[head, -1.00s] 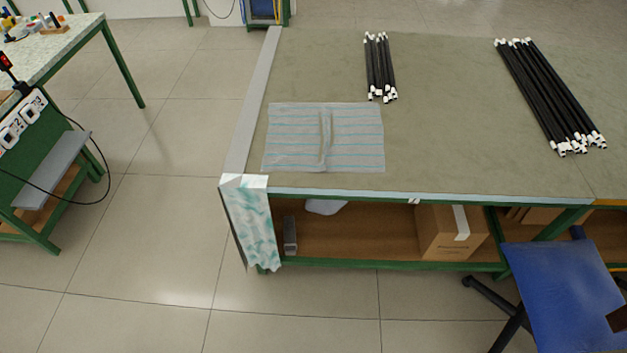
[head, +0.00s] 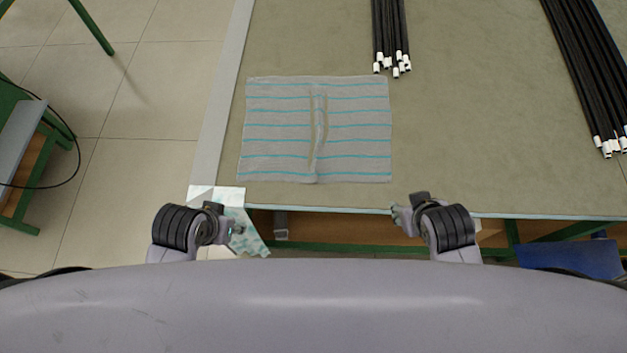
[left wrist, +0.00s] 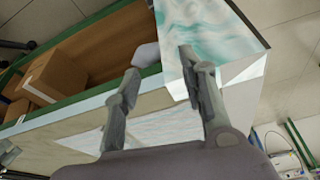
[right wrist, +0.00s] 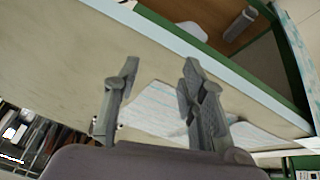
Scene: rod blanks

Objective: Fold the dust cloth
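The dust cloth (head: 275,135), grey with teal stripes, lies spread on the workbench near its front left corner. A wrinkled ridge runs down its middle. My left gripper (head: 232,226) is at the bench's front left corner, apart from the cloth; its fingers stand apart with nothing held in the left wrist view (left wrist: 160,64). My right gripper (head: 402,216) is at the front edge, right of the cloth and not touching it. In the right wrist view its fingers (right wrist: 160,68) are apart and empty, with the cloth (right wrist: 152,112) beyond them.
The workbench (head: 470,150) has free surface right of the cloth. Black rods with white ends (head: 390,35) lie just behind the cloth, and another bundle (head: 590,75) lies far right. A teal-patterned sheet (head: 248,240) hangs at the front left corner. A blue chair (head: 570,258) stands at front right.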

